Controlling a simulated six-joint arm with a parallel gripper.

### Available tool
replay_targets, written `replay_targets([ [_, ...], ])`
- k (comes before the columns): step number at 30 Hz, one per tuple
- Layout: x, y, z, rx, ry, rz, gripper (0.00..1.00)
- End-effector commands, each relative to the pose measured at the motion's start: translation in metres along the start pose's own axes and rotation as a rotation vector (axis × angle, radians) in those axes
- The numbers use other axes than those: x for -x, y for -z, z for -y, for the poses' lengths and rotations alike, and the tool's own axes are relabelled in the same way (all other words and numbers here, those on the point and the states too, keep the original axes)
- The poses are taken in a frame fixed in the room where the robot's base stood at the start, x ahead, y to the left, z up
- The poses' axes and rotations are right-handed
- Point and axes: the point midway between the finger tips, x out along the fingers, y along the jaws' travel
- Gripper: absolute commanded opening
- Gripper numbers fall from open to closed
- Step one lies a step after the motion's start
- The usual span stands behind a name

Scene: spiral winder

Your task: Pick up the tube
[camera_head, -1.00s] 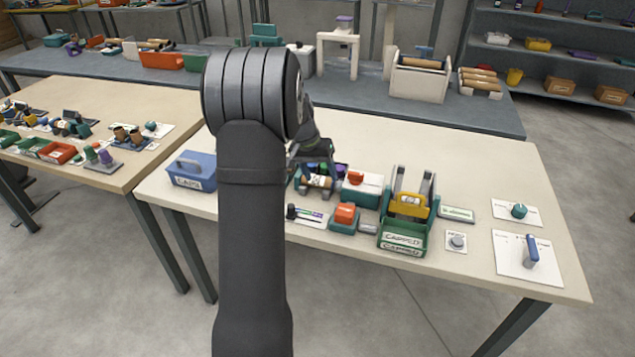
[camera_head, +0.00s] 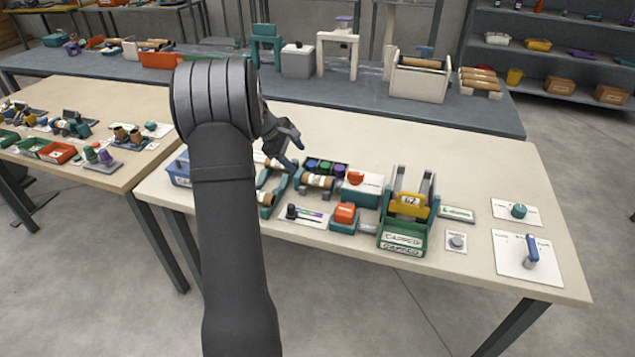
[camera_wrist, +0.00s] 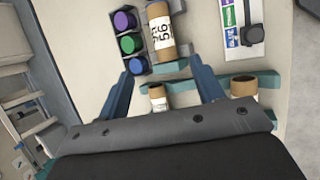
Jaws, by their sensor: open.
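A cardboard tube with a white printed label (camera_wrist: 160,30) lies across a cradle in the wrist view, and it also shows in the head view (camera_head: 318,181). Two more cardboard tubes, a left one (camera_wrist: 157,97) and a right one (camera_wrist: 243,86), rest on teal rails (camera_wrist: 270,80) in the wrist view. My gripper (camera_wrist: 162,68) is open and empty, its two blue fingers apart. In the wrist view, the left rail tube shows between the fingers; the right one lies outside them.
A dark box of coloured caps (camera_wrist: 129,42) stands beside the labelled tube. A red-topped white box (camera_head: 361,188), an orange-topped block (camera_head: 345,213) and a green tray (camera_head: 403,239) stand right of it. A blue bin (camera_head: 180,172) is partly behind my arm. The bench's back right is clear.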

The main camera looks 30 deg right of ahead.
Motion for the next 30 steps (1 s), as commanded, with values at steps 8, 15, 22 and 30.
replay_targets([
  [8, -0.060, -0.001, 0.001, -0.001, 0.003, 0.001, 0.61],
  [15, -0.080, -0.001, 0.001, -0.003, 0.001, 0.000, 0.61],
  [22, -0.100, -0.002, 0.005, -0.003, 0.003, 0.001, 0.61],
  [30, -0.132, -0.003, 0.006, -0.003, 0.001, -0.002, 0.61],
])
